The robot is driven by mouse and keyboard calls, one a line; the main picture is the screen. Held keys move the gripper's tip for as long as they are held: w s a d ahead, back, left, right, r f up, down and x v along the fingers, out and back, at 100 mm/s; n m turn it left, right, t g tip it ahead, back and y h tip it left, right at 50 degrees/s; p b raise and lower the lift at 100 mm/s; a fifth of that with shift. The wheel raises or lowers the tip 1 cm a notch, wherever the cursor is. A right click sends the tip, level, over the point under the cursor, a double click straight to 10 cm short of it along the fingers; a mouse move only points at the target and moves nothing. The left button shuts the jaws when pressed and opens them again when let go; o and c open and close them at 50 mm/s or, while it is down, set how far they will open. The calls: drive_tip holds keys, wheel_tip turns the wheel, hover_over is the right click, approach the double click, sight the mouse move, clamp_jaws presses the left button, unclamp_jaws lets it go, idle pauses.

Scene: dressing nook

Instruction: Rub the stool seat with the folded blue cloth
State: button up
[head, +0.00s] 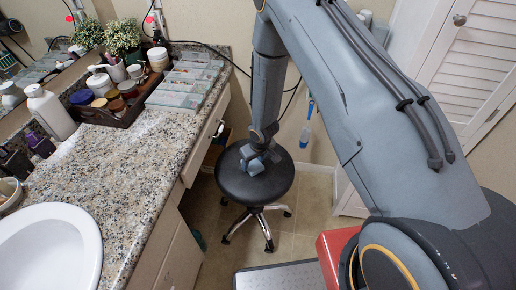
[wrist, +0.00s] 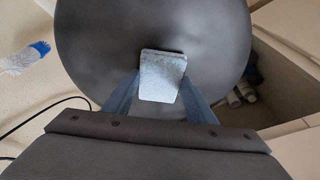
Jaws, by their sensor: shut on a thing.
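The stool (head: 232,188) has a round, dark seat and stands on the floor beside the counter. Its seat (wrist: 95,45) fills the upper part of the wrist view. My gripper (head: 258,165) is over the middle of the seat, pointing down. In the wrist view my gripper (wrist: 160,90) is shut on the folded blue cloth (wrist: 162,78), a small pale blue-grey pad between the fingertips. The cloth (head: 256,167) is at the seat surface; whether it presses on it I cannot tell. The gripper hides part of the cloth in the head view.
A granite counter (head: 120,160) with a sink (head: 50,245), bottles (head: 48,112) and a tray of jars (head: 125,105) runs along the left. A louvered door (head: 480,60) is at the right. A blue-and-white brush (wrist: 25,58) lies left of the seat in the wrist view.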

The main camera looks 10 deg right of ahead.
sight(256, 164)
drive_tip(key=shift+w+d+r+p, duration=0.1)
drive_tip(key=shift+d+r+p, duration=0.4)
drive_tip(key=shift+d+r, duration=0.3)
wheel_tip(256, 164, up, 6)
drive_tip(key=p, duration=0.5)
drive_tip(key=shift+a, duration=0.15)
